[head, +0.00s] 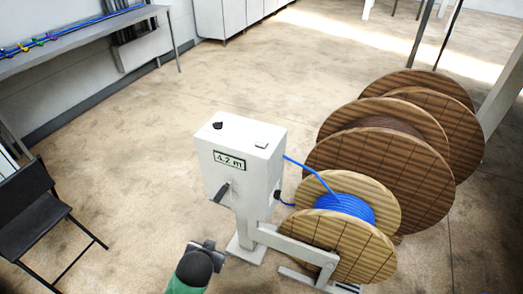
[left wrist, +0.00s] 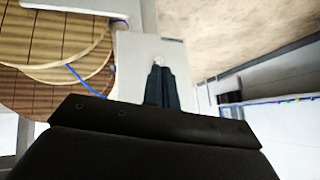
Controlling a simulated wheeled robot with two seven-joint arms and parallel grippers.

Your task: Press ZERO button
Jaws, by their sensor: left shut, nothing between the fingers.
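The white measuring machine (head: 238,185) stands on a post, with a display (head: 229,161) reading 4.2 m on its front. On its top are a black knob (head: 217,125) and a small pale raised button (head: 261,144); no ZERO label is readable. My left gripper (head: 208,246) is low in front of the machine, apart from the top button. In the left wrist view its dark fingers (left wrist: 160,70) are together and empty, over the white machine body (left wrist: 138,50). A small pale spot shows at the fingertips; I cannot tell what it is. My right gripper is not in view.
A crank handle (head: 221,193) sticks out of the machine's front. Blue cable (head: 312,172) runs from its right side to a wooden spool (head: 335,240). Larger spools (head: 380,165) stand behind. A black chair (head: 35,215) is at left; the floor between is clear.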

